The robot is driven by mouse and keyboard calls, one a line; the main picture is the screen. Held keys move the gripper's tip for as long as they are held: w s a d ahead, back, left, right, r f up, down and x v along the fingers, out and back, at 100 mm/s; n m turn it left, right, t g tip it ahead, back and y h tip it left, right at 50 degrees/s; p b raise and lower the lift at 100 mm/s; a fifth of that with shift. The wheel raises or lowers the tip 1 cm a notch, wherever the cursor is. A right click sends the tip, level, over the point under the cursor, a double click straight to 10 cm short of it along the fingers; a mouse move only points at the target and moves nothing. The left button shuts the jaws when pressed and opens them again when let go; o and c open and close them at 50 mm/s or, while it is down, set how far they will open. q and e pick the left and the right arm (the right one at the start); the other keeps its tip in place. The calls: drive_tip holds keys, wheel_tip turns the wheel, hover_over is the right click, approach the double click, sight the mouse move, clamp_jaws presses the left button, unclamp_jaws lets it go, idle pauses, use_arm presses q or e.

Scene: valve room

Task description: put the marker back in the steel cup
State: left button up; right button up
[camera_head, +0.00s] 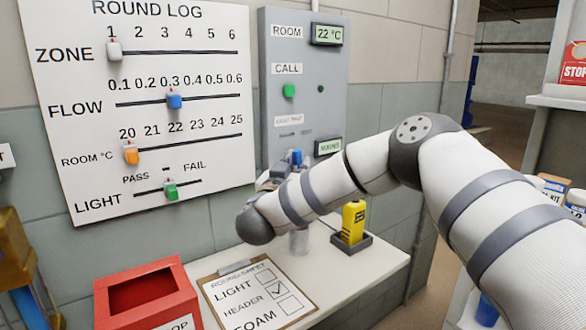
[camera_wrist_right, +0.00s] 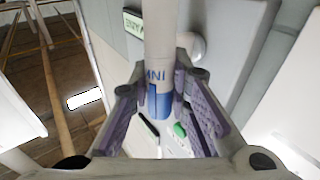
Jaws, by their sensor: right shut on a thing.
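My right gripper (camera_wrist_right: 163,85) is shut on a pale marker (camera_wrist_right: 157,50) with dark lettering and a blue section (camera_wrist_right: 159,103). In the head view my right forearm crosses in front of that hand and mostly hides it. A blue tip (camera_head: 297,157) shows above the forearm against the grey panel. The steel cup (camera_head: 299,241) stands on the white ledge below my forearm. Only its lower part shows; its mouth is hidden. The marker appears apart from the cup, held up near the panel. My left gripper is in neither view.
A yellow device (camera_head: 353,222) stands in a dark holder right of the cup. A clipboard (camera_head: 258,292) and an open red box (camera_head: 146,295) are to the left. The grey panel (camera_head: 304,60) and log board (camera_head: 145,60) are on the wall behind.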

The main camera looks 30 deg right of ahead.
wheel_tip(320, 180, down, 6)
drive_tip(key=shift+r+b, duration=0.1)
drive_tip(key=shift+b, duration=0.75)
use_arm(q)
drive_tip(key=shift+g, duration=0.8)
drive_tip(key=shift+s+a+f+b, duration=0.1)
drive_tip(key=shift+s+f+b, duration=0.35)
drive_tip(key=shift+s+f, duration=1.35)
use_arm(e)
drive_tip(key=shift+f, duration=2.3)
drive_tip(key=o, duration=0.9)
drive_tip(key=shift+o, duration=0.2)
drive_tip(key=shift+a, duration=0.1)
drive_tip(key=v, duration=1.2)
